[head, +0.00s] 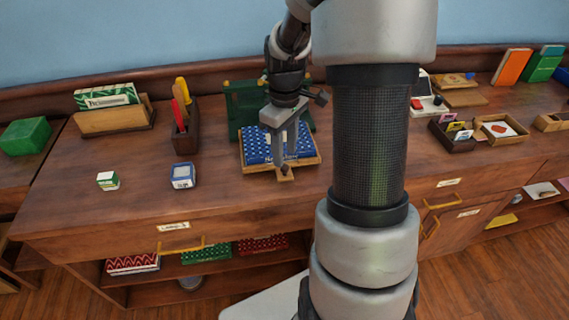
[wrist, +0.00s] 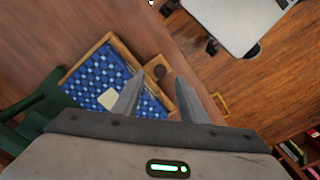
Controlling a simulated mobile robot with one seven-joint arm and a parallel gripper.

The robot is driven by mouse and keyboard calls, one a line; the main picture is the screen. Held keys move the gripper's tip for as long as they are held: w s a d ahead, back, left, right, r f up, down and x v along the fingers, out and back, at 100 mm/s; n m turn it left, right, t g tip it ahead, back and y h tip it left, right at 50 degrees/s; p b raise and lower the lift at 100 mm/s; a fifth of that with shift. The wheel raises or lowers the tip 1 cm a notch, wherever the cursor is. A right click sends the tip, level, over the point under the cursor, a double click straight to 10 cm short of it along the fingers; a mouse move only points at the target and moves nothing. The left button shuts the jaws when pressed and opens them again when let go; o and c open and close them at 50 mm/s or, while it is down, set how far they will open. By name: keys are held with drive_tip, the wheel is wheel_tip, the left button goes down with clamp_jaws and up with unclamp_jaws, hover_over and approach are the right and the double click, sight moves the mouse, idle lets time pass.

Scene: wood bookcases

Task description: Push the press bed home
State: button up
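The press bed is a light wooden tray (head: 313,160) with a front tab (head: 285,176). It holds a blue patterned book or block with a pale label (head: 255,146). The bed sticks out in front of the green press (head: 246,104) on the wood counter. In the wrist view the tray rim (wrist: 122,46) and the tab with a dark round knob (wrist: 160,71) show beyond my fingers. My gripper (head: 281,163) points down over the front of the bed. The wrist view shows its fingers (wrist: 157,92) apart with nothing between them. Whether they touch the bed I cannot tell.
A dark holder (head: 186,136) with red and yellow handled tools stands left of the press. A blue-white box (head: 182,176) and a small green-white box (head: 108,180) lie on the counter. The counter's front edge is close before the tab. My arm hides the counter right of the press.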

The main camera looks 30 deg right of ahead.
sight(285, 166)
drive_tip(key=shift+f+b, duration=0.3)
drive_tip(key=shift+f, duration=1.9)
drive_tip(key=shift+c, duration=0.3)
clamp_jaws()
